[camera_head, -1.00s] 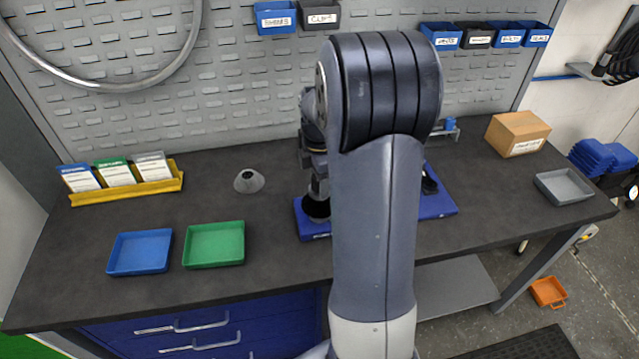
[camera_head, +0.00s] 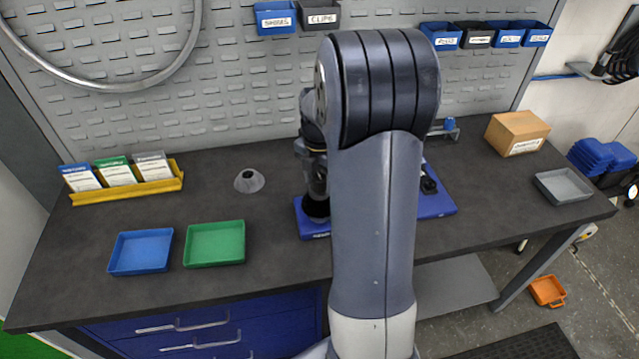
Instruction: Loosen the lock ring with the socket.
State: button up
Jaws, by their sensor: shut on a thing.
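My gripper (camera_head: 318,190) is at the left edge of my raised arm, pointing down over the blue mat (camera_head: 437,207). It is partly hidden by the arm and is shut. A dark round piece, apparently the socket (camera_head: 316,209), sits at its lower end, low over the left part of the mat. I cannot tell whether it touches anything beneath. The lock ring cannot be made out; my arm covers the middle of the mat.
A grey cone-shaped stand (camera_head: 249,181) is left of the mat. A blue tray (camera_head: 140,252) and a green tray (camera_head: 214,244) lie front left. A yellow card rack (camera_head: 126,190) is behind them. A cardboard box (camera_head: 517,133) and grey tray (camera_head: 563,187) are at right.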

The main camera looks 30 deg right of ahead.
jog(key=shift+s+f, duration=0.15)
jog(key=shift+f, duration=0.05)
jog(key=n, duration=0.6)
jog(key=shift+n, duration=0.4)
jog(key=shift+r+p, duration=0.1)
jog(key=shift+p, duration=0.3)
jog(key=shift+r+p, duration=0.65)
jog(key=shift+r, duration=0.35)
